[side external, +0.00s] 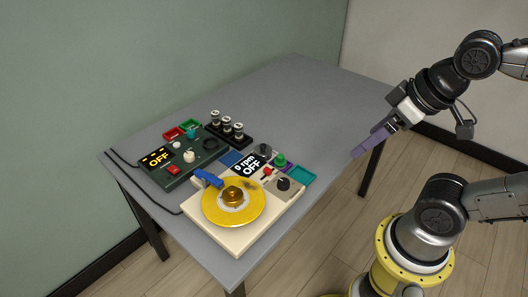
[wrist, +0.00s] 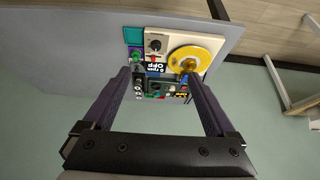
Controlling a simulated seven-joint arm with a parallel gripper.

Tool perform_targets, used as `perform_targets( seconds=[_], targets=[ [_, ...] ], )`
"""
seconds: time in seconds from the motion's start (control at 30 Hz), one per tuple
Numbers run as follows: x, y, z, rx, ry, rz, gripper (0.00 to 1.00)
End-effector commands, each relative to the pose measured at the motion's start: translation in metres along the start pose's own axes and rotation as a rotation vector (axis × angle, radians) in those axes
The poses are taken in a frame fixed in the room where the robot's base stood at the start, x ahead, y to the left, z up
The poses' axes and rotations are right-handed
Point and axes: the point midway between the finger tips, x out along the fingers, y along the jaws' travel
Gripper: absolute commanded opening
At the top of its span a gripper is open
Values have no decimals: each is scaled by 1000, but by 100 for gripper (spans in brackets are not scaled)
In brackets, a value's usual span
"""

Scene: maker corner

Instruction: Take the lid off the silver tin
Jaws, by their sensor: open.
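I cannot make out a silver tin or its lid in either view. The nearest likeness is a black rack (side external: 232,139) holding three small dark cylinders with silvery tops (side external: 226,122); they are too small to tell what they are. My gripper (side external: 366,148) has purple fingers and hangs in the air beyond the right edge of the table, well apart from everything on it. In the wrist view, the fingers of my gripper (wrist: 162,78) are spread wide with nothing between them; the devices lie far beyond.
A cream device (side external: 202,238) with a yellow disc (side external: 218,211) and brass hub stands at the grey table's (side external: 300,92) near end; its display reads "0 rpm OFF". A dark green box (side external: 170,178) reads "OFF". Red and green trays (side external: 189,126) sit behind. The table's far part is bare.

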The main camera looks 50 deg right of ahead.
Motion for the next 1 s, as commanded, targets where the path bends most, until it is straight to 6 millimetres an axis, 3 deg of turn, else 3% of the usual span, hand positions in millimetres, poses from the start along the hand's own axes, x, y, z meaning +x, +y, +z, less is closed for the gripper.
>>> perform_targets(
  seconds=[0.03,0.13,0.47,0.63,0.87,1.0],
  targets=[
    [0,0,0,0,0,0,80],
    [0,0,0,0,0,0,62],
    [0,0,0,-16,0,0,62],
    [-3,0,-1,-162,-2,0,62],
    [-28,1,-53,-497,32,10,62],
    [-31,4,-101,-705,5,11,62]
  ],
)
